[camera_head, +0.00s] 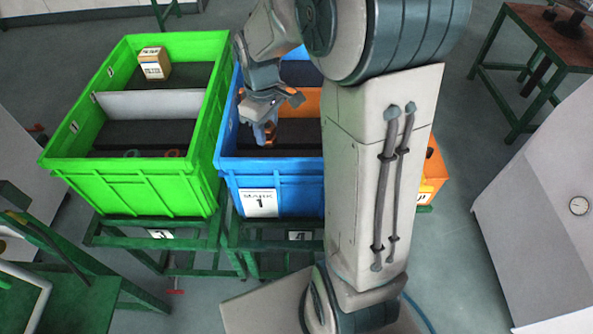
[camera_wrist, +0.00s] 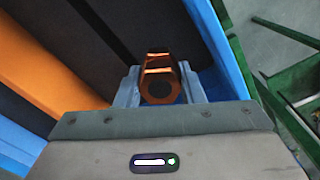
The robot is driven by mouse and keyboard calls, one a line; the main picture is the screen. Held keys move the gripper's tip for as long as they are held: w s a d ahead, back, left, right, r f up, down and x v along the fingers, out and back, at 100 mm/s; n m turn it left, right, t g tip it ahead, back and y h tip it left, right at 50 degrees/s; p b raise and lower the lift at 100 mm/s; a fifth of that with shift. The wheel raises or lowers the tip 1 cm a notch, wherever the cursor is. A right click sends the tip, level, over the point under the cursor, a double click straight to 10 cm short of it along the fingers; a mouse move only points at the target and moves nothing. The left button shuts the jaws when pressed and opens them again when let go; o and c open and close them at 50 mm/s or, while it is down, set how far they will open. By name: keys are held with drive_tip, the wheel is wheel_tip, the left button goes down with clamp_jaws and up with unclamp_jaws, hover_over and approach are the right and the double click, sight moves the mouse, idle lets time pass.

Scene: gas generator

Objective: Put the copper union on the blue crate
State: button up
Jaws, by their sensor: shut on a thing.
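The copper union (camera_wrist: 158,66) is a shiny orange-brown ring-shaped fitting in the wrist view. My gripper (camera_wrist: 160,88) is shut on it, with a grey finger on each side. In the head view my gripper (camera_head: 264,124) points down inside the blue crate (camera_head: 285,178), near its left wall, with the union (camera_head: 271,132) at its fingertips. In the wrist view the dark crate floor and the blue wall (camera_wrist: 212,35) lie around the union. I cannot tell whether the union touches the floor. My arm hides the right part of the crate.
A green crate (camera_head: 145,186) stands directly left, with a small box (camera_head: 154,64) and ring-like parts inside. An orange divider (camera_wrist: 45,55) crosses the blue crate. An orange crate (camera_head: 434,172) shows partly behind my arm. Green stands (camera_head: 175,240) support the crates.

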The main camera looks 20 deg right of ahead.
wheel_tip(320, 180, down, 10)
drive_tip(key=shift+r, duration=0.15)
idle(0.3)
drive_tip(key=shift+f, duration=0.25)
drive_tip(key=o, duration=1)
drive_tip(key=shift+r, duration=0.1)
drive_tip(key=shift+o, duration=0.2)
drive_tip(key=shift+r, duration=0.1)
